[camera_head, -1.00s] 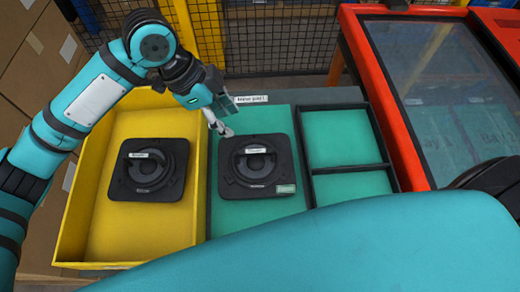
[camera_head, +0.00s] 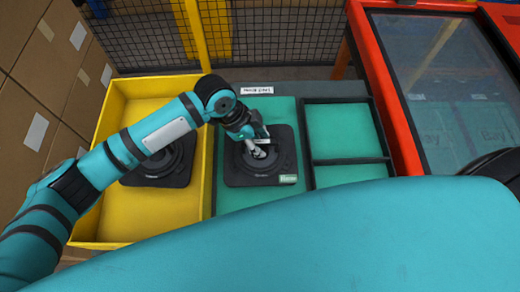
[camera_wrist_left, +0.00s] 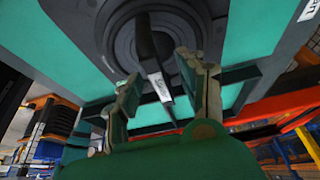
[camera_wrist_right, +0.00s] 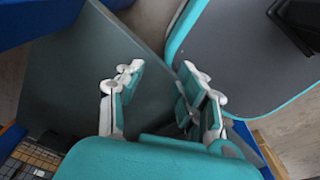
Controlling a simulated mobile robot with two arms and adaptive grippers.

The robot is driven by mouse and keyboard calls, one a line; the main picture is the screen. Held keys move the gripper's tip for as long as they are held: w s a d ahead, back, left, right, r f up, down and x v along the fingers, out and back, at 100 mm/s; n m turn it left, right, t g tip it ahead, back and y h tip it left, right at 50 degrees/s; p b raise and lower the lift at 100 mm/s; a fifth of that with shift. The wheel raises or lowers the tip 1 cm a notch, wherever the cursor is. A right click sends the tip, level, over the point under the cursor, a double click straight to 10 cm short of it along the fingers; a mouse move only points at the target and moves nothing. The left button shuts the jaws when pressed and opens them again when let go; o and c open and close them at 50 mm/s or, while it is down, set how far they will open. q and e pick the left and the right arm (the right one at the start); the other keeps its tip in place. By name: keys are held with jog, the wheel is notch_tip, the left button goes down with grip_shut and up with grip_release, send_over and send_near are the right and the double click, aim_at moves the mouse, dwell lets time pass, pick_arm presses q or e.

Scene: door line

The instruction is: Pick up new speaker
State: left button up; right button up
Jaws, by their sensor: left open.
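A black square speaker (camera_head: 238,173) with a round cone lies on the green mat, with a small green label at its lower right corner. My left gripper (camera_head: 260,153) is over the middle of this speaker. In the left wrist view my left gripper (camera_wrist_left: 158,95) is open, with a raised black bar (camera_wrist_left: 152,58) of the speaker near and between its fingers; contact cannot be told. A second black speaker (camera_head: 165,172) lies in the yellow tray, partly hidden by my left arm. My right gripper (camera_wrist_right: 155,88) is open and empty in the right wrist view.
The yellow tray (camera_head: 112,115) has raised walls left of the green mat (camera_head: 236,200). A black-framed divider with two green compartments (camera_head: 338,130) is at the right. A red-framed glass-topped case (camera_head: 400,140) stands beyond it. Cardboard boxes (camera_head: 40,80) line the left.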

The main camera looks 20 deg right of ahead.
pick_arm(q)
jog(key=shift+d+f, duration=0.25)
jog(key=shift+f, duration=0.3)
grip_shut()
jog(key=shift+r, duration=0.15)
